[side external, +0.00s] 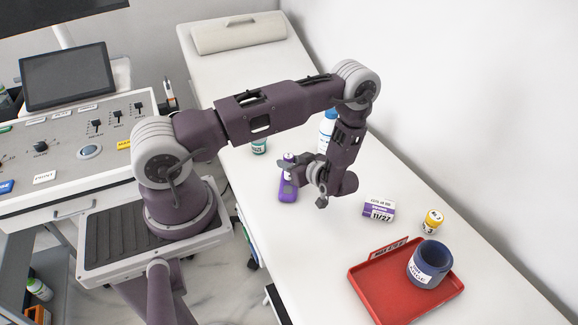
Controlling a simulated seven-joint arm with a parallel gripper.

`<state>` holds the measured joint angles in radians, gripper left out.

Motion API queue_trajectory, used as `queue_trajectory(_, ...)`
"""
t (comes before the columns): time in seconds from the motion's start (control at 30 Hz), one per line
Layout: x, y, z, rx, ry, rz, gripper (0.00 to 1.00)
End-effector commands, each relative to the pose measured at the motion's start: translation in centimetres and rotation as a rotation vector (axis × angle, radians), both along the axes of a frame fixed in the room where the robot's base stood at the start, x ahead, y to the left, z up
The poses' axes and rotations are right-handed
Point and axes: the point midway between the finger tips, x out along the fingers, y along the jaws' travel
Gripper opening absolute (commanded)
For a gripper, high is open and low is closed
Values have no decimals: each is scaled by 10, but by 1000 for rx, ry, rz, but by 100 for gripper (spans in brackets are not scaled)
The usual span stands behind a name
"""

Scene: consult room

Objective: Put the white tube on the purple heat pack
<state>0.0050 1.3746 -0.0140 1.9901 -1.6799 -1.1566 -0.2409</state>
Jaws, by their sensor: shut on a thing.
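The purple heat pack (288,192) lies on the white bench top, left of and below my wrist in the picture. My gripper (286,165) points left and is shut on a small white tube (288,157), which shows as a pale upright piece at the fingers. The tube is directly above the far end of the heat pack. I cannot tell whether it touches the pack. The fingers hide part of the tube.
A white and blue bottle (328,125) stands behind my forearm, and a green-labelled jar (259,146) stands to the left. A purple and white box (379,210), a yellow bottle (432,221) and a red tray (375,284) holding a blue cup (430,263) are at right.

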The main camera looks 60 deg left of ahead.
Motion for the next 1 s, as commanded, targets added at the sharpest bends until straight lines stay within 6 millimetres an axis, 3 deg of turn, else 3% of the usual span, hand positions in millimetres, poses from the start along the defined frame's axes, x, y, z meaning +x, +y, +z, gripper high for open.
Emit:
queue_trajectory(0.1, 0, 0, -10, 1, 0, 0, 0)
queue_trajectory(0.37, 0, 0, -11, 1, 0, 0, 0)
queue_trajectory(0.4, 0, 0, -12, 1, 0, 0, 29)
queue_trajectory(0.5, 0, 0, -11, 1, 0, 0, 49)
queue_trajectory(0.83, 0, 0, -8, 1, -1, 0, 49)
queue_trajectory(1.0, 7, -31, 4, -1, -3, -4, 49)
